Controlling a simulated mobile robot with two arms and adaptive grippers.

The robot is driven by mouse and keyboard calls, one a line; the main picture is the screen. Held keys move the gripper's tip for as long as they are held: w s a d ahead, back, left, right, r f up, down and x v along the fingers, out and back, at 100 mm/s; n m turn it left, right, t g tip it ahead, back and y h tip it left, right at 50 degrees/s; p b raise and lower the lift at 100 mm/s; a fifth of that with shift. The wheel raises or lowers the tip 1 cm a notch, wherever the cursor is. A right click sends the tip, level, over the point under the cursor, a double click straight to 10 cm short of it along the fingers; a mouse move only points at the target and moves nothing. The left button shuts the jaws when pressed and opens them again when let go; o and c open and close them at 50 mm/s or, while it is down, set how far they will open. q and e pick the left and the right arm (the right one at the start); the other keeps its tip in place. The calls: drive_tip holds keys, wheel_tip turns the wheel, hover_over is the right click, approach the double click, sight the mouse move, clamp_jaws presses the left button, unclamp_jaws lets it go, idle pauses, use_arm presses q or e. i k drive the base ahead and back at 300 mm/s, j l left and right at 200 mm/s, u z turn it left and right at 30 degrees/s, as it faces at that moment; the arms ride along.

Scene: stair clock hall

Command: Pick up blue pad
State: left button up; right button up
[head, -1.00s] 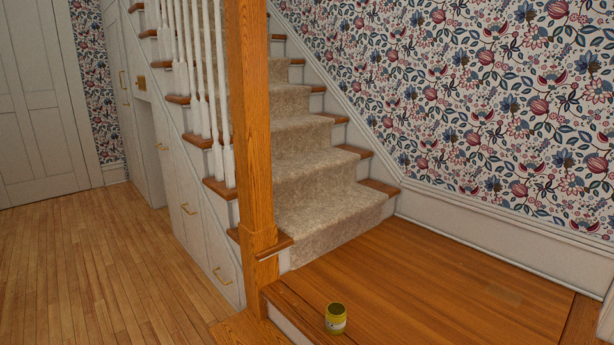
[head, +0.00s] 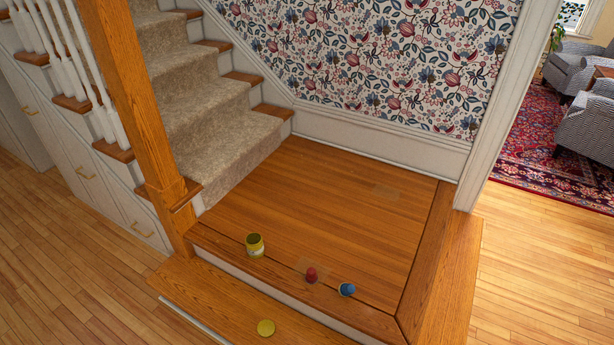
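A small round blue thing (head: 347,289), which looks like the blue pad, lies near the front edge of the wooden stair landing (head: 320,207). It has a pale rim on its left side. A small red thing (head: 311,274) is just to its left, apart from it. A yellow open-topped jar (head: 255,245) stands upright further left on the landing. A flat yellow disc (head: 266,327) lies on the lower step in front. Neither of my grippers is in view.
The lower wooden step (head: 220,295) runs along the landing's front. A wooden newel post (head: 133,90) and carpeted stairs (head: 205,110) rise at the left. Wood floor (head: 535,265) is clear at the right, with a red rug (head: 535,140) and armchairs (head: 588,130) beyond.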

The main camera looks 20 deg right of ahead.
sight(345, 290)
drive_tip(key=z, duration=0.95)
